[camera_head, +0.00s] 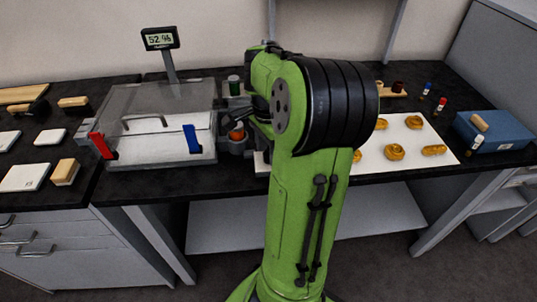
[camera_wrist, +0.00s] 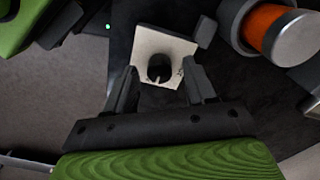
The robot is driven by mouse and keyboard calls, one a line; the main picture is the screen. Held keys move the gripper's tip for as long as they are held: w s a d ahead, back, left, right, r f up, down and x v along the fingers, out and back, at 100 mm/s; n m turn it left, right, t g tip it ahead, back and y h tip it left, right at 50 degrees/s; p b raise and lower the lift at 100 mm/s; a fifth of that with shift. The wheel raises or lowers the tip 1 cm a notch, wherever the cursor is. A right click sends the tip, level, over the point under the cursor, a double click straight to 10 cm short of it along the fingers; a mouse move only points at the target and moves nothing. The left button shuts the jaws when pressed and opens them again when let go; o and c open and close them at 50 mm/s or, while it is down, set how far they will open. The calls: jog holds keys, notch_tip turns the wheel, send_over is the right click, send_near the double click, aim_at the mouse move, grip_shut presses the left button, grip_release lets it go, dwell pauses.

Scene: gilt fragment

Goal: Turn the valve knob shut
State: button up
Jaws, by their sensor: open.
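The valve knob (camera_wrist: 159,68) is round and black, with a pale pointer mark toward the bottom of the wrist view. It sits on a cream square plate (camera_wrist: 178,42) with small dark marks near its lower right. My gripper (camera_wrist: 160,74) is open, with one finger on each side of the plate and the knob between them in the picture. I cannot tell whether the fingers touch anything. In the head view my green arm hides the knob and most of the gripper.
An orange cylinder with a metal cap (camera_wrist: 270,28) lies close at the right in the wrist view. In the head view a clear-lidded box (camera_head: 160,110) stands left of my arm, and a white sheet with golden pieces (camera_head: 410,152) lies right.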

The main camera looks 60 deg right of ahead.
jog(key=shift+f, duration=0.1)
grip_shut()
dwell(0.4)
jog(key=n+p, duration=0.1)
jog(key=n, duration=0.1)
jog(key=n+p, duration=0.1)
jog(key=shift+r+n+p, duration=0.2)
jog(key=shift+n+p, duration=0.1)
jog(key=shift+n, duration=0.1)
jog(key=n+p, duration=0.2)
jog(key=n, duration=0.3)
jog(key=shift+p, duration=0.3)
jog(key=n+p, duration=0.1)
jog(key=n, duration=0.4)
jog(key=shift+w+f, duration=0.1)
jog(key=shift+n+p, duration=0.6)
jog(key=shift+n, duration=1.5)
